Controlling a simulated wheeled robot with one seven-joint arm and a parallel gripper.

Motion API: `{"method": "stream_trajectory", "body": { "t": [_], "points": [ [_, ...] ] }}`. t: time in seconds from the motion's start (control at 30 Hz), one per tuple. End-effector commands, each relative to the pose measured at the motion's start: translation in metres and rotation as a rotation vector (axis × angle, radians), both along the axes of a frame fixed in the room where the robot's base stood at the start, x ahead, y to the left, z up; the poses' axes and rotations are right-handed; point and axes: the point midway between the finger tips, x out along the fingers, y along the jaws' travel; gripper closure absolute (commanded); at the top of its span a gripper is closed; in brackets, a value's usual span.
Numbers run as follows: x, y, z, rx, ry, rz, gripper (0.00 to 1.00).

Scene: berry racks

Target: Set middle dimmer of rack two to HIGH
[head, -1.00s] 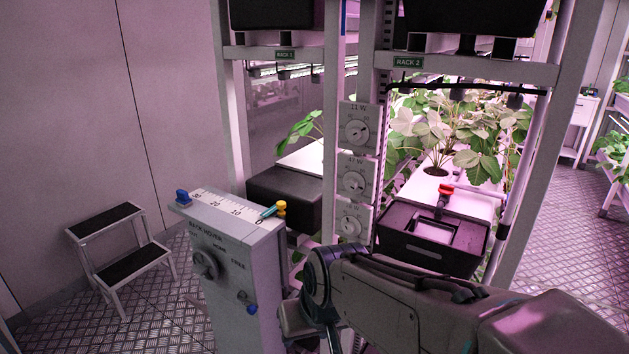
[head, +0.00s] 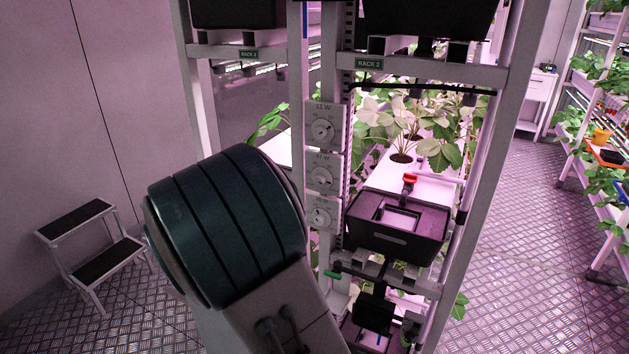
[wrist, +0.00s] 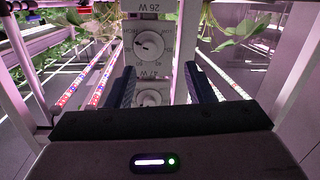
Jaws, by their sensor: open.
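Rack two's post carries a column of dimmers in the head view. The middle dimmer (head: 321,178) is a pale plate with a round knob. The top dimmer (head: 322,130) is above it and the bottom dimmer (head: 320,215) below it. The wrist view appears upside down; there the middle dimmer's knob (wrist: 150,45) shows close to a 47 W label. Another knob (wrist: 150,97) shows lower in that picture. My gripper (wrist: 160,75) is open, a finger either side of the dimmer column, holding nothing. The gripper is hidden in the head view.
My arm covers the lower middle of the head view. A step stool (head: 90,245) stands left. The floor to the right (head: 520,250) is clear.

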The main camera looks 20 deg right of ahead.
Motion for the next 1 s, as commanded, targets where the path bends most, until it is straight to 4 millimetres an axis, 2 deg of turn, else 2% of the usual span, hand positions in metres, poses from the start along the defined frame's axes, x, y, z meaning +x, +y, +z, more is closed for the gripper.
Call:
{"method": "stream_trajectory", "body": {
  "t": [0.13, 0.27, 0.73, 1.0],
  "points": [
    [-0.006, -0.004, 0.011, -0.076, -0.025, -0.062, 0.52],
    [-0.002, -0.012, 0.012, -0.09, -0.029, -0.076, 0.52],
    [0.057, -0.084, 0.014, -0.088, -0.03, -0.075, 0.52],
    [0.077, -0.108, 0.013, -0.086, -0.029, -0.071, 0.52]
  ]
}}
